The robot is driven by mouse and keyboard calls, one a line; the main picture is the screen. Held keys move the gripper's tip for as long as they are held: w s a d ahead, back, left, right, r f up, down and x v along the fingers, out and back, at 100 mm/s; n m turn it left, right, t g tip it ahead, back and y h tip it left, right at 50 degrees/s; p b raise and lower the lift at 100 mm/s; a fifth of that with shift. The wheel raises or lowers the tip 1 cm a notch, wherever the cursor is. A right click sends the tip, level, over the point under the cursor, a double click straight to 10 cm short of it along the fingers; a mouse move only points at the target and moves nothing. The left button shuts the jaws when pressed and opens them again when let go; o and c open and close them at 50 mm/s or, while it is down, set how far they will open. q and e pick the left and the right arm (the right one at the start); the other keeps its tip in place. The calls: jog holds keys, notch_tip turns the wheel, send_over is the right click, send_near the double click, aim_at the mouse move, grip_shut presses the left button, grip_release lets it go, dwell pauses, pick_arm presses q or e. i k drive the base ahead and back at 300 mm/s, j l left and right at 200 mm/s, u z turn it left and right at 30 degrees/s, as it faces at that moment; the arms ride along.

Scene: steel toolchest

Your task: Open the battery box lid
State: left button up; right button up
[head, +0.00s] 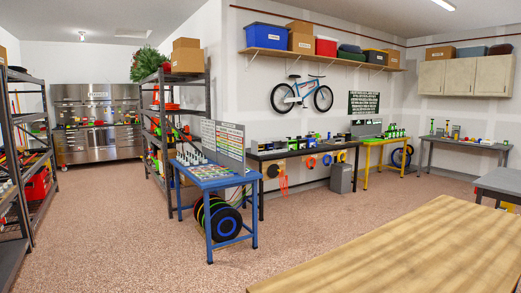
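I cannot make out a battery box or its lid for certain in the head view. A steel toolchest (100,145) stands far away at the back left, with several small items on its worktop that are too small to tell apart. Small dark and coloured items lie on a long black workbench (262,157) along the wall, also too small to name surely. Neither of my grippers is in view.
A blue table (214,184) with dark wheels under it stands mid-room, beside metal shelving (207,100). More shelving (12,190) lines the left edge. A wooden tabletop (420,250) fills the front right. Open speckled floor (120,215) leads towards the toolchest.

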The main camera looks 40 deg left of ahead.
aim_at(271, 141)
jog(key=i+j+u, duration=0.2)
jog(key=j+u, duration=0.2)
jog(key=i+j+u, duration=0.6)
jog(key=j+u, duration=0.15)
jog(key=i+j+u, duration=0.4)
jog(key=i+j, duration=0.2)
jog(key=i, duration=0.3)
jog(key=i+j+u, duration=0.15)
jog(key=i, duration=0.4)
jog(key=i+j, duration=0.15)
jog(key=i, duration=0.35)
jog(key=i+l+z, duration=0.15)
jog(key=i+z, duration=0.15)
jog(key=z, duration=0.15)
jog(key=i+l+z, duration=0.1)
jog(key=i+z, duration=0.55)
jog(key=z, duration=0.2)
jog(key=i+j+z, duration=0.2)
jog(key=z, duration=0.2)
jog(key=i+l, duration=0.1)
jog(key=i, duration=1.7)
jog(key=l+z, duration=0.05)
jog(key=l, duration=0.05)
